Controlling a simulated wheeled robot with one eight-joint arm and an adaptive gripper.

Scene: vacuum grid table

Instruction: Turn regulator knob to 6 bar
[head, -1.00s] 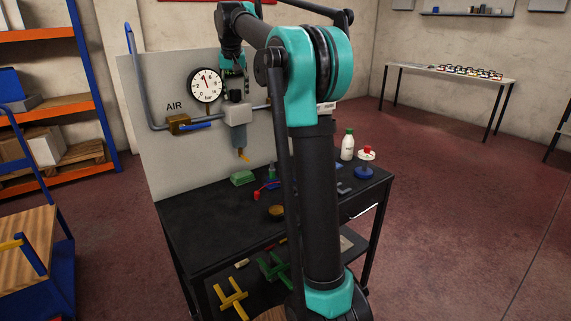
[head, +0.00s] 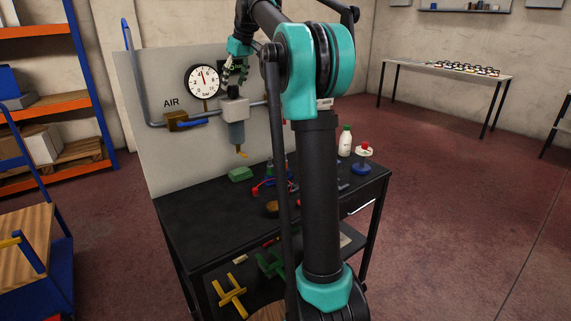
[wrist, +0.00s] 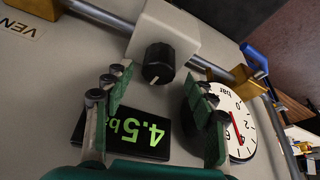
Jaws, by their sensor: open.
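The black regulator knob (wrist: 158,64) sits on the pale grey regulator body (wrist: 166,28) and has a white pointer line. It also shows as a dark stub on top of the regulator in the head view (head: 234,90). My gripper (wrist: 160,88) is open, one finger at each side of the picture, with the knob between and beyond the fingertips; I see no contact. In the head view my gripper (head: 234,76) is tilted just above the knob. A digital display (wrist: 130,130) reads 4.5 in green, its unit partly hidden by a finger. The round gauge (wrist: 236,130) has a red needle.
A pipe with a brass valve and blue handle (head: 182,122) runs left of the regulator along the grey panel (head: 165,80). My arm hides the table's middle.

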